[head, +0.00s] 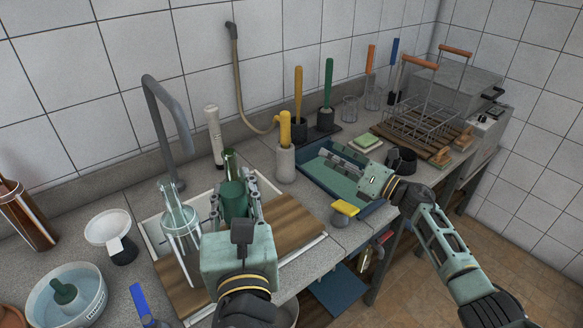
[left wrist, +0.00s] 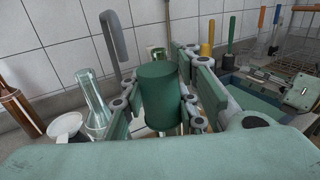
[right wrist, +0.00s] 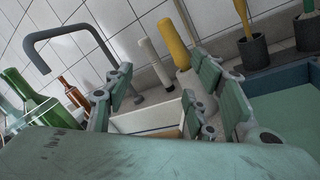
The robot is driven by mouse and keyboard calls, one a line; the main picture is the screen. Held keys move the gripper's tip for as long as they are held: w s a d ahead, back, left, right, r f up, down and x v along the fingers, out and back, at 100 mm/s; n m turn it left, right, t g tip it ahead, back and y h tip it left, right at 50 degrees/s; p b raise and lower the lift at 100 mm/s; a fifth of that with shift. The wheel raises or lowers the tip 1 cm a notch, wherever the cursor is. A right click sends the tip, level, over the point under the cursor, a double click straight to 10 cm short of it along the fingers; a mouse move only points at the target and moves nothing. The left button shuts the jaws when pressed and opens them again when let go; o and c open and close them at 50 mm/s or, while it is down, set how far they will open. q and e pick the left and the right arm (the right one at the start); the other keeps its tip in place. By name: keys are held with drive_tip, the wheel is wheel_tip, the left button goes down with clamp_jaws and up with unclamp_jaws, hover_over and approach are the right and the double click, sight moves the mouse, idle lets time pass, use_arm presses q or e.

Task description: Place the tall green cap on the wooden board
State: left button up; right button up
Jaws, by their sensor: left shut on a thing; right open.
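The tall green cap (head: 234,201) is a dark green cylinder. My left gripper (head: 233,190) is shut on it, one finger on each side, over the sink area. The cap also shows upright between the fingers in the left wrist view (left wrist: 158,92). Its underside is partly hidden, so I cannot tell whether it touches anything below. The wooden board (head: 299,222) lies across the sink, just right of the cap; my left gripper hides part of it. My right gripper (head: 340,164) is open and empty above the blue tray.
A clear glass bottle (head: 180,222) stands close left of my left gripper. A green bottle (head: 229,160) is just behind the cap. A grey tap (head: 161,125) rises behind the sink.

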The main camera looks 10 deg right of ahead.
drive_tip(key=s+a+r+n+g+y, duration=0.3)
drive_tip(key=a+r+n+g+y, duration=0.3)
drive_tip(key=a, duration=0.3)
drive_tip(key=n+g+h, duration=0.2)
drive_tip(key=n+g, duration=1.4)
drive_tip(key=g, duration=0.1)
approach(234, 199)
drive_tip(key=w+d+f, duration=0.1)
drive_tip(key=w+f, duration=0.1)
drive_tip(key=w, duration=0.1)
drive_tip(key=shift+n+h, duration=0.3)
drive_tip(key=x, duration=1.1)
drive_tip(key=shift+s+a+r, duration=0.2)
drive_tip(key=shift+s+r, duration=0.05)
drive_tip(key=shift+r, duration=0.05)
